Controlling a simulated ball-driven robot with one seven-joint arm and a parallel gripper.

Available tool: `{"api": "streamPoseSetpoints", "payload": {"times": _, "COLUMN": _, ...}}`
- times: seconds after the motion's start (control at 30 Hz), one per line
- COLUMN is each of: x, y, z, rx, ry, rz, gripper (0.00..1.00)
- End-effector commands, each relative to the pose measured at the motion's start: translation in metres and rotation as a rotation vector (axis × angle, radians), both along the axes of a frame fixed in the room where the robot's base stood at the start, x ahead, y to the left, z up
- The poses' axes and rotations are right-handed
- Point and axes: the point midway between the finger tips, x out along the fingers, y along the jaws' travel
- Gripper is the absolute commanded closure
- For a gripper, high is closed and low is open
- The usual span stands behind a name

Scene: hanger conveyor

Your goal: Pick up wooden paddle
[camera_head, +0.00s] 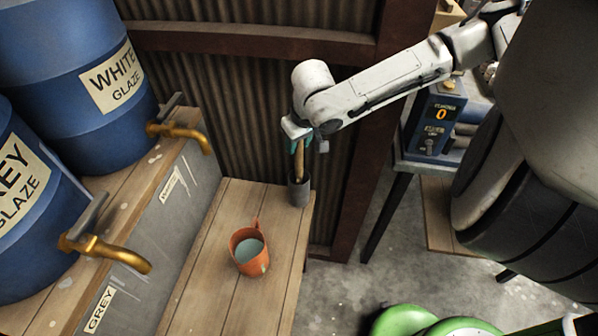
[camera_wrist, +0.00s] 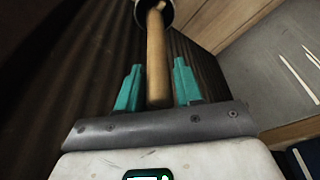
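The wooden paddle (camera_head: 300,165) stands upright in a dark grey cup (camera_head: 299,190) at the far end of the wooden bench. Its handle (camera_wrist: 156,45) also shows in the wrist view, running from the cup's dark rim down between my fingers. My gripper (camera_head: 302,145) is at the top of the handle, above the cup. In the wrist view my gripper (camera_wrist: 158,82) has its two teal fingers on either side of the handle, with a small gap at each side. It is open. The paddle's lower end is hidden inside the cup.
A terracotta mug (camera_head: 249,252) with pale liquid stands on the bench (camera_head: 215,270). Blue glaze barrels (camera_head: 75,75) with brass taps (camera_head: 105,252) stand at the left. A corrugated wall (camera_head: 225,100) rises close behind the cup. A blue device (camera_head: 436,120) is at the right.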

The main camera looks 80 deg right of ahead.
Motion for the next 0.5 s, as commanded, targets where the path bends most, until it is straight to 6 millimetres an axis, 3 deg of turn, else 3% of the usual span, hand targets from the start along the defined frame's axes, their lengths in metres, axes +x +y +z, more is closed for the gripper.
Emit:
{"api": "streamPoseSetpoints", "payload": {"times": 0.33, "x": -0.0001, "y": -0.0001, "z": 0.0003, "rx": 0.0, "ry": 0.0, "rz": 0.0, "gripper": 0.98}}
{"api": "streamPoseSetpoints", "payload": {"times": 0.5, "x": 0.0001, "y": -0.0002, "z": 0.0006, "rx": -0.001, "ry": -0.001, "rz": 0.0, "gripper": 1.0}}
